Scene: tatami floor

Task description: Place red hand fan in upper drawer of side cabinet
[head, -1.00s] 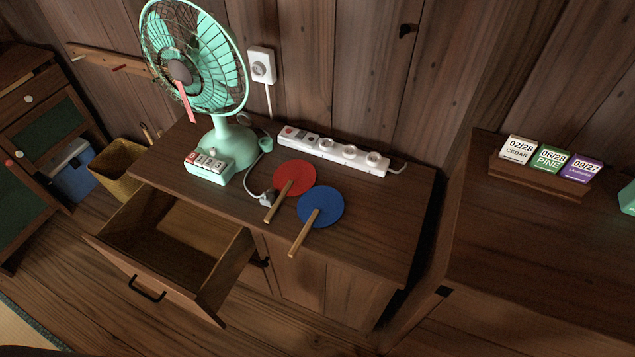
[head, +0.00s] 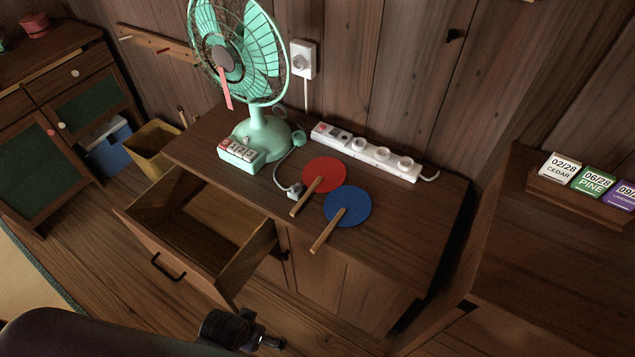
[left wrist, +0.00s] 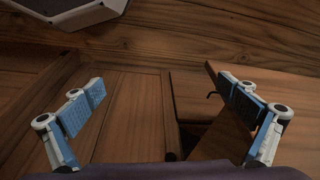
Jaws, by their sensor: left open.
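The red hand fan (head: 323,175), round with a wooden handle, lies flat on the side cabinet (head: 410,229). Its handle points toward the front edge, and a blue hand fan (head: 347,206) lies to its right. The upper drawer (head: 197,226) is pulled out and its visible interior looks empty. My left arm comes in low in the head view, in front of the cabinet and below the fans. In the left wrist view my left gripper (left wrist: 157,100) is open and empty, its fingers wide apart before brown wooden panels. My right gripper is not in view.
A green electric fan (head: 264,132) stands on the cabinet's left part, with a plug (head: 294,190) and cord beside the red fan. A white power strip (head: 367,152) lies behind the fans. Another wooden cabinet (head: 560,265) with date cards stands at the right.

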